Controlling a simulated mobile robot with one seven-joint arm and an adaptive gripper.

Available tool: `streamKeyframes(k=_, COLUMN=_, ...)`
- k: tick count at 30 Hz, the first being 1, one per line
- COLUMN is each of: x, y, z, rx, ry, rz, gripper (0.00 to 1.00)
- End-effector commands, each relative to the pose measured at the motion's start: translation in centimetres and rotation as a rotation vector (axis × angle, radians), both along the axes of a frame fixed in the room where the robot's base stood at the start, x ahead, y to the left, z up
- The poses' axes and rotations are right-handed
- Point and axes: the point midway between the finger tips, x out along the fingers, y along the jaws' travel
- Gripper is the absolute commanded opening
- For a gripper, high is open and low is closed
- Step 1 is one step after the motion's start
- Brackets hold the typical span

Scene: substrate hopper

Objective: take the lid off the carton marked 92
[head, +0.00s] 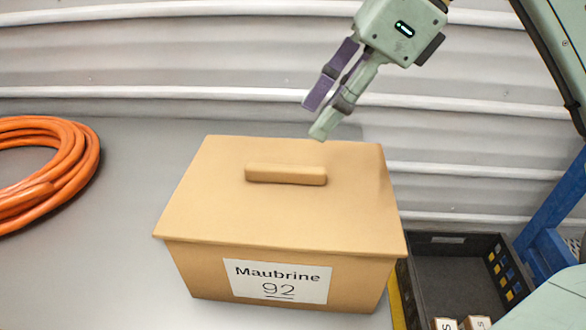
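The tan carton (353,287) stands on the grey surface, with a white label reading "Maubrine 92" on its front. Its flat tan lid (220,205) sits on top and covers it. A raised bar handle (286,175) runs across the lid toward its back. My gripper (318,120) is above and behind the handle, a little to its right, pointing down and left. A gap shows between its purple finger and its pale green finger, and nothing is held between them. The fingers appear clear of the lid. The inside of the carton is hidden.
A coiled orange hose (75,165) lies at the left. A black crate (450,275) stands at the right, low, with small boxes (478,322) at its near end. A blue frame (555,205) is at the far right. A corrugated wall (160,60) closes the back.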

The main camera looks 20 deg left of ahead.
Motion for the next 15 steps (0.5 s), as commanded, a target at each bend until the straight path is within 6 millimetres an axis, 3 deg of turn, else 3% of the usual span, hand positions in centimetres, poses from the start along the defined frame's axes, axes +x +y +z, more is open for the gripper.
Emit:
streamKeyframes(k=4, x=-0.4, y=1.1, z=-2.0, rx=0.000, ry=0.002, rz=0.001, gripper=0.37)
streamKeyframes(k=15, x=-0.9, y=2.9, z=-5.2, rx=0.000, ry=0.002, rz=0.002, gripper=0.37)
